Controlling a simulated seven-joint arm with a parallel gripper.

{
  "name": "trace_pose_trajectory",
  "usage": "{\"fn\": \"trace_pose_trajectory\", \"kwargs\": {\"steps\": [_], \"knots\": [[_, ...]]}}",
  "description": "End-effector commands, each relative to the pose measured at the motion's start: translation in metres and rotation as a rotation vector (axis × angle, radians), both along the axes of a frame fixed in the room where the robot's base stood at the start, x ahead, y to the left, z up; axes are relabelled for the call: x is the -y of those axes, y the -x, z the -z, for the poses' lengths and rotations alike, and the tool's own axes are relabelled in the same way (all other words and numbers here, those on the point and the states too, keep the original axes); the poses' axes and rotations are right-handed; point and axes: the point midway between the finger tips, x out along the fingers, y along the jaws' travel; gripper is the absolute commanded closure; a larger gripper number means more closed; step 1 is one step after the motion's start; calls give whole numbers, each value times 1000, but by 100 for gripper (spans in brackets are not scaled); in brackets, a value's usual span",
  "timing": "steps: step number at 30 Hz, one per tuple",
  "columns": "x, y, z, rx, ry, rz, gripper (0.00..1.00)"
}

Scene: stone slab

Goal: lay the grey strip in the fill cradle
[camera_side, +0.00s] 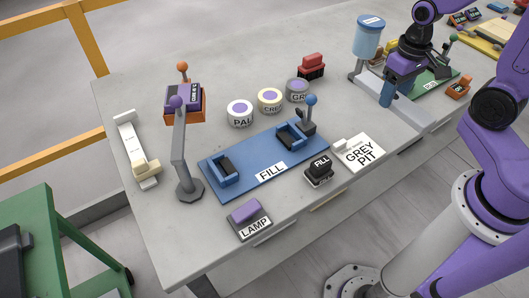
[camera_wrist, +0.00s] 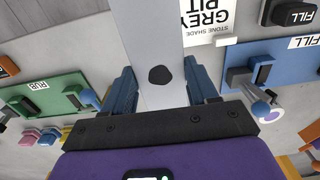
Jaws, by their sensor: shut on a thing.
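The grey strip (camera_side: 412,118) is a long pale slab at the right of the slab top in the side view. In the wrist view the strip (camera_wrist: 160,35) runs between the blue fingers, with a dark round pit on its face. My gripper (camera_side: 387,98) is shut on the strip; it also shows in the wrist view (camera_wrist: 160,92). I cannot tell whether the strip touches the surface below. The fill cradle (camera_side: 250,158) is a blue board labelled FILL, left of my gripper, with two blue holders and nothing lying across them. Its edge shows at the wrist view's right (camera_wrist: 290,58).
A blue-knobbed lever (camera_side: 310,103) stands at the cradle's right end. A black FILL button (camera_side: 319,166) and a GREY PIT card (camera_side: 365,150) lie in front. Round tubs (camera_side: 240,112) stand behind. A purple-knobbed post (camera_side: 181,150) stands left. A green board (camera_side: 437,86) lies right.

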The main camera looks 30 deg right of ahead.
Motion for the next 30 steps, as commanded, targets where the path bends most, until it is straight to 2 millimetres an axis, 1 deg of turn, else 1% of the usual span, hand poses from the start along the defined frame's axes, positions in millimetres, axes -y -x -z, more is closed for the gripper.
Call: {"fn": "trace_pose_trajectory", "kwargs": {"steps": [7, 11, 23, 30], "knots": [[0, 0, -1, 2, 0, 0, 90], [0, -2, -6, 5, -1, 0, 90], [-1, -2, -53, 6, -1, -6, 90], [-37, -35, -58, 1, 0, -245, 90]]}}
